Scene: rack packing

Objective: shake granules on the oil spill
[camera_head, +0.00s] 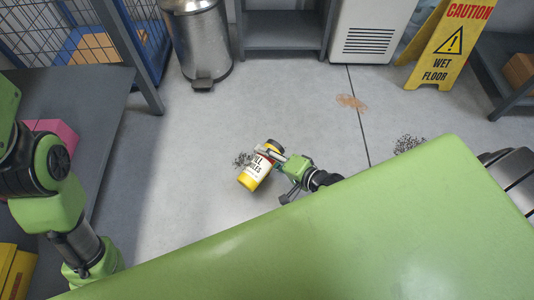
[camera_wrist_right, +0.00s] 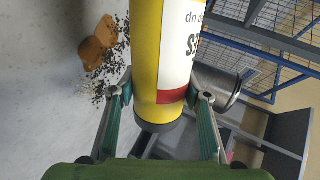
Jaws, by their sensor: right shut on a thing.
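A yellow canister with a white label reading in part "ILL" and "ULES" (camera_head: 256,170) is held tilted above the floor. It fills the upper middle of the right wrist view (camera_wrist_right: 170,60). My right gripper (camera_head: 270,154) is shut around it, with one finger on each side (camera_wrist_right: 160,95). An orange-brown patch (camera_head: 350,103) lies on the floor, up and right of the canister. Dark granules (camera_head: 243,160) show just left of the canister. In the right wrist view, granules (camera_wrist_right: 110,65) show beside a brown patch (camera_wrist_right: 98,43). My left gripper is out of view.
More dark granules (camera_head: 408,144) lie on the floor at right. A yellow wet floor sign (camera_head: 446,45), a metal bin (camera_head: 197,40), a grey shelf (camera_head: 284,35) and a white cabinet (camera_head: 370,30) stand at the back. A dark table (camera_head: 100,100) is at left. The middle floor is open.

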